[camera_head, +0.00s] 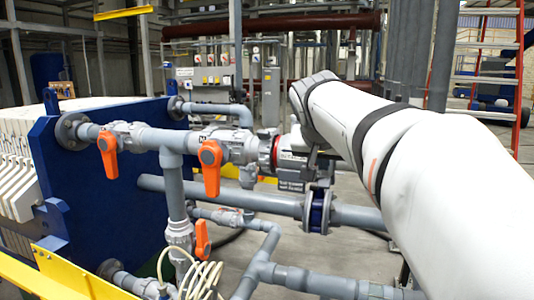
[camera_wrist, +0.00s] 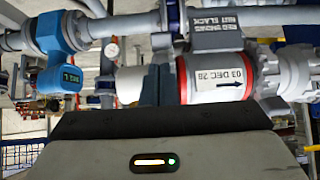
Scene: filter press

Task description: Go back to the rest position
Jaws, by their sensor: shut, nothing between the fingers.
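My gripper (camera_wrist: 155,125) shows in the wrist view as a broad grey body with a dark front edge and a small lit indicator. Its fingertips cannot be made out there, and nothing held shows. In the head view my white arm reaches in from the right, and its far end is beside the grey pipework. Close ahead in the wrist view is a grey pipe fitting with a red ring (camera_wrist: 182,80) and a white label reading "03 DEC 28" (camera_wrist: 222,84). The red ring also shows in the head view (camera_head: 275,153).
Orange valve handles (camera_head: 210,167) hang from grey pipes beside the blue press plate (camera_head: 105,185). A yellow rail (camera_head: 75,280) crosses the lower left. A blue fitting (camera_wrist: 72,33) shows in the wrist view. A red ladder (camera_head: 490,45) stands behind at right.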

